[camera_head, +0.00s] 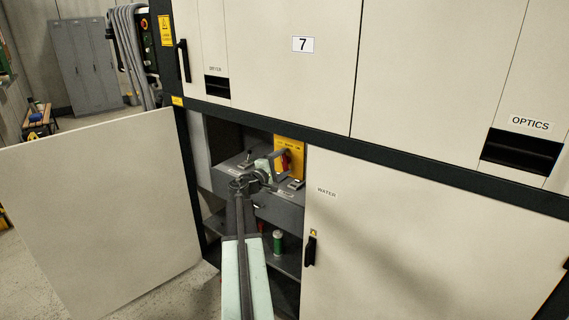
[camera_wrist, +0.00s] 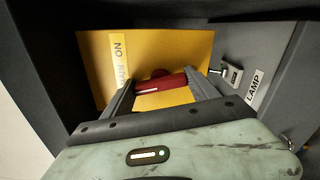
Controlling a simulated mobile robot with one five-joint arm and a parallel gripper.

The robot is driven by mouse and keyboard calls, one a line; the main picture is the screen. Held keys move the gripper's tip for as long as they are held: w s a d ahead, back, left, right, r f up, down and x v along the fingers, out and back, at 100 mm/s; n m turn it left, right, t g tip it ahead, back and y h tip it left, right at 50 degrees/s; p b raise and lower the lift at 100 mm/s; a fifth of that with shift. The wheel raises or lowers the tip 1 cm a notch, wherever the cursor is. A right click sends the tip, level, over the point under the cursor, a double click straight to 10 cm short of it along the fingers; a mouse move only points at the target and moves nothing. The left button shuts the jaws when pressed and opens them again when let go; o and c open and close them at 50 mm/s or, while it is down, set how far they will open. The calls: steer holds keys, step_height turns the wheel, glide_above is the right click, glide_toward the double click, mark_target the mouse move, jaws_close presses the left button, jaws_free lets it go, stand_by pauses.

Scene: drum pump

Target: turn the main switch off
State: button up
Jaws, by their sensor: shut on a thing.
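The main switch is a red handle (camera_wrist: 160,84) on a yellow plate (camera_wrist: 190,50) inside the open cabinet bay. In the wrist view the handle lies crosswise between the fingers of my gripper (camera_wrist: 161,78), which is shut on it. Part of a rotated, partly hidden label shows on the plate. In the head view the yellow plate (camera_head: 293,145) stands at the back right of the bay. The red handle (camera_head: 285,161) shows beside my gripper (camera_head: 277,163), partly hidden by it.
A small toggle (camera_wrist: 218,72) with a LAMP label (camera_wrist: 254,88) sits close right of the plate. The open door (camera_head: 100,200) stands left of the bay; the closed WATER door (camera_head: 400,240) is right. A green can (camera_head: 278,242) stands on the lower shelf.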

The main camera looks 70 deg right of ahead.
steer(key=n, duration=0.6)
steer(key=shift+s+f, duration=0.1)
steer(key=shift+s, duration=0.05)
steer(key=shift+a, duration=0.1)
stand_by(0.5)
steer(key=o, duration=1.4)
steer(key=shift+c, duration=0.2)
steer(key=v, duration=0.8)
